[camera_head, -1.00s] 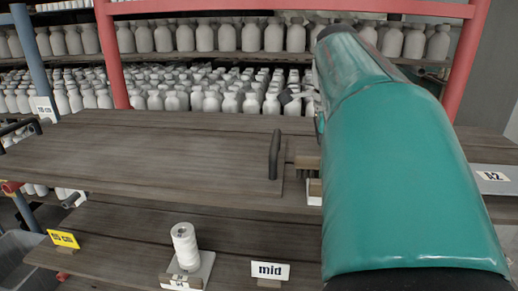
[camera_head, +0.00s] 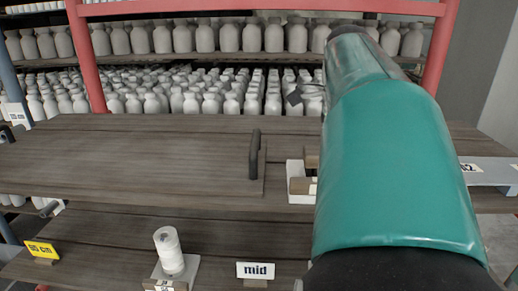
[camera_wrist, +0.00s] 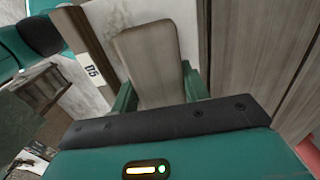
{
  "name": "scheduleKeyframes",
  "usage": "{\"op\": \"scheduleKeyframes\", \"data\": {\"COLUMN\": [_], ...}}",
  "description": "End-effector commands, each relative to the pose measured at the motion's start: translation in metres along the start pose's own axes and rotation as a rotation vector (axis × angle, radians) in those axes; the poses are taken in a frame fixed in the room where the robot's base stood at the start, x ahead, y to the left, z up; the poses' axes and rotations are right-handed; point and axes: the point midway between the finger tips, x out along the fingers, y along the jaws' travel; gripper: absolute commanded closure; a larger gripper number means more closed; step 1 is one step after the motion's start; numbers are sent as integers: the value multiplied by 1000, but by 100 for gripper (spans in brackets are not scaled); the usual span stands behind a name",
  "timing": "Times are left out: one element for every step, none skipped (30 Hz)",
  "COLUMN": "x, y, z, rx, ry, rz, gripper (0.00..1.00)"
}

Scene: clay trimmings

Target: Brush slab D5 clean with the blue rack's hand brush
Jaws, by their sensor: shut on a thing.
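In the wrist view my gripper (camera_wrist: 160,88) has its green fingers on either side of a grey-brown wooden block (camera_wrist: 150,55), which looks like the hand brush's body. Its bristles are not visible. A white label reading D5 (camera_wrist: 91,70) lies just left of the block. A pale, mottled surface (camera_wrist: 108,18), probably slab D5, shows behind the block and label; I cannot tell whether the brush touches it. In the head view my teal arm hides the gripper and brush.
A white box (camera_head: 296,183) sits beside my arm. Many white bottles (camera_head: 190,100) fill the rack behind.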

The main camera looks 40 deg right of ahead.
Motion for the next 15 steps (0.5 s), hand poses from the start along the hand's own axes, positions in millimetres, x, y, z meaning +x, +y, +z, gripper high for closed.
{"op": "scheduleKeyframes", "data": {"x": [0, 0, 0, -1, -1, -1, -2, -2, -2, -2, -2, -3, -3, -3, -3], "y": [0, 0, 0, 0, 0, 0, 0, 0, 0, 0, 0, 0, 0, 0, 0], "z": [2, 4, 6, 9, 11, 14, 17, 20, 23, 25, 27, 29, 30, 30, 31], "rx": [-1, -2, -3, -3, -3, -2, -3, -4, -4, -4, -3, -3, -3, -3, -2], "ry": [0, 0, 0, 0, 0, 0, 0, 0, 0, 0, 0, 0, 0, 0, -1], "rz": [1, 1, 0, 0, 0, -1, -1, -1, -1, -1, -2, -2, -2, -2, -2], "gripper": [73, 73, 73, 73, 73, 73, 73, 73, 73, 73, 73, 73, 73, 73, 73]}}
